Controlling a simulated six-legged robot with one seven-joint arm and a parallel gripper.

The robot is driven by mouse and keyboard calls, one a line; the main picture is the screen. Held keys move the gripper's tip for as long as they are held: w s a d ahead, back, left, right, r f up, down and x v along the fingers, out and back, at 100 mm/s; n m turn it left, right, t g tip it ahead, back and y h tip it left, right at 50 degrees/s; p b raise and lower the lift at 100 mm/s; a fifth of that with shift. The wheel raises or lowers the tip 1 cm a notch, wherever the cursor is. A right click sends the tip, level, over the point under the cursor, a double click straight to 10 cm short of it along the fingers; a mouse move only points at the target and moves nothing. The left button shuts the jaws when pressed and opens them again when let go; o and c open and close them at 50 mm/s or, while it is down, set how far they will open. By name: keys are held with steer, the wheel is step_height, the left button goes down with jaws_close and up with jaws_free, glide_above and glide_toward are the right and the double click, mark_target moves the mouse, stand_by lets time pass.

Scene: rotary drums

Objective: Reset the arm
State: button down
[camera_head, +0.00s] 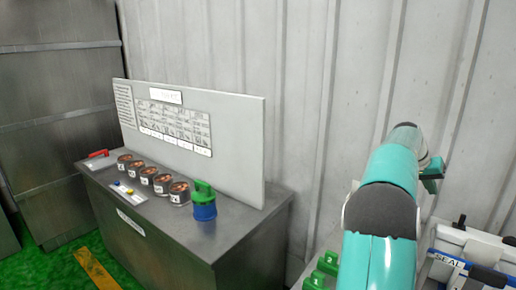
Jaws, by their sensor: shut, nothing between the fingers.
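My teal arm reaches up and away from the lower right of the head view. My gripper (432,174) is at its far end, to the right of the metal cabinet and in front of the pale wall. It shows small and partly hidden by my own arm. It is shut, with nothing seen in it. It is apart from the things on the cabinet.
A metal cabinet (235,240) carries several round drums (161,184), a blue and green canister (204,202), a red-handled item (98,154) and an upright panel (235,120). Green blocks (322,270) and a blue "SEAL" item (449,260) are at lower right. Green floor (60,272) shows lower left.

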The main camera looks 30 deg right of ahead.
steer(key=w+a+r+n+t+y, duration=0.2)
steer(key=w+a+n+t, duration=0.15)
steer(key=a, duration=1.35)
steer(key=w+a+r+n+t+y, duration=0.1)
steer(key=w+a+r+n+t, duration=0.2)
steer(key=a, duration=1.4)
steer(key=s+a+f+n+y, duration=0.1)
steer(key=s+a+f+n, duration=0.1)
steer(key=a, duration=0.7)
steer(key=s+a+f+n+t+y, duration=0.1)
steer(key=s+a+f+n, duration=0.2)
steer(key=s+a, duration=0.3)
steer(key=s+a+f+n+t+y, duration=0.1)
steer(key=s+a+f, duration=0.3)
steer(key=a, duration=0.9)
steer(key=shift+s+a+f+n+y, duration=0.15)
steer(key=shift+s+a+n+y, duration=0.2)
steer(key=shift+n, duration=0.3)
steer(key=shift+d, duration=0.15)
